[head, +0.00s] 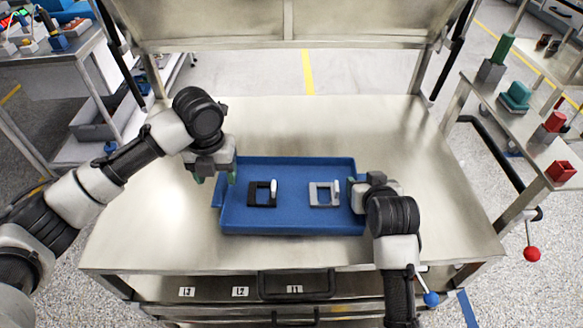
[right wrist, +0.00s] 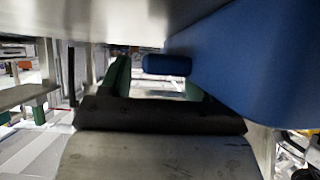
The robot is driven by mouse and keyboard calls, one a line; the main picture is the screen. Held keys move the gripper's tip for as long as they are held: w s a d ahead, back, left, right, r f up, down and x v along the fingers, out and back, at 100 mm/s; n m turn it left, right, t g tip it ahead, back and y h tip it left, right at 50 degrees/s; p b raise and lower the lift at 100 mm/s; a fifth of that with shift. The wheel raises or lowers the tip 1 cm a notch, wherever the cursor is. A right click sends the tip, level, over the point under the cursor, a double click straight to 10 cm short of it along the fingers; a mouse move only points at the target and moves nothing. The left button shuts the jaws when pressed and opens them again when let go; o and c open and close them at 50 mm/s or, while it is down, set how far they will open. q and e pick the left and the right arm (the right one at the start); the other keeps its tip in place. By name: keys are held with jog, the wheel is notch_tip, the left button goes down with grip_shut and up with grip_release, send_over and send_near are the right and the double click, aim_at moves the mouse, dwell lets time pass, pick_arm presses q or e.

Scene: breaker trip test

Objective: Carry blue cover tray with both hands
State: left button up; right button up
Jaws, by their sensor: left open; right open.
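The blue cover tray (head: 290,228) lies on the metal bench top. It holds a black square frame (head: 262,199) and a light grey square frame (head: 318,201), each with a small white upright piece. My left gripper (head: 215,178) is open with green fingertips, beside the tray's back left corner, near its left handle (head: 217,194). My right gripper (head: 355,188) is at the tray's right end, its arm hiding that end. In the right wrist view its open green fingers (right wrist: 158,80) stand either side of a blue handle (right wrist: 167,64) by the tray wall (right wrist: 255,60); contact cannot be told.
The bench top (head: 150,235) is clear around the tray, with a raised panel (head: 210,22) at the back. Drawers with numbered labels (head: 240,291) are below the front edge. A side shelf (head: 490,95) at right holds green and red parts. A grey bin (head: 95,118) stands at left.

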pick_arm(q)
jog(key=shift+r, duration=1.3)
pick_arm(e)
jog(key=shift+s+f, duration=0.25)
jog(key=shift+f, duration=0.55)
pick_arm(q)
jog(key=shift+w, duration=0.1)
pick_arm(e)
jog(key=shift+s+r, duration=0.1)
jog(key=shift+s, duration=0.05)
jog(key=v, duration=0.4)
jog(key=r+v, duration=0.1)
jog(key=v, duration=0.1)
jog(key=shift+r, duration=0.15)
jog(key=shift+s+r, duration=0.5)
jog(key=shift+r, duration=0.05)
